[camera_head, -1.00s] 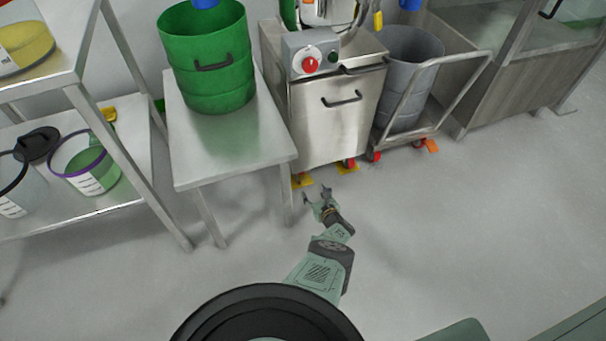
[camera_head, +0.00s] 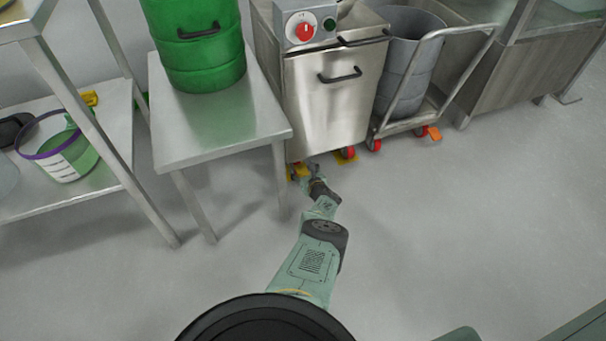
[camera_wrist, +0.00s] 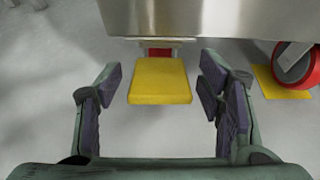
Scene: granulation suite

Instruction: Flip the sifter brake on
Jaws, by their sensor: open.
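The sifter is the steel cabinet (camera_head: 335,100) on casters, with a red knob on its grey control box. A yellow brake pedal (camera_wrist: 159,82) sits low at its front edge in the wrist view, in front of a red caster that is mostly hidden. My gripper (camera_wrist: 158,95) is open, with one finger on each side of the yellow pedal and a gap on both sides. In the head view my gripper (camera_head: 312,172) is low near the floor at the cabinet's front left caster and partly hides that pedal.
A second red caster (camera_wrist: 296,66) with a yellow pedal (camera_wrist: 280,84) is to the right. A steel table (camera_head: 225,130) with a green drum (camera_head: 200,45) stands close on the left. A grey bin (camera_head: 405,65) on a cart is to the right. The floor in front is clear.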

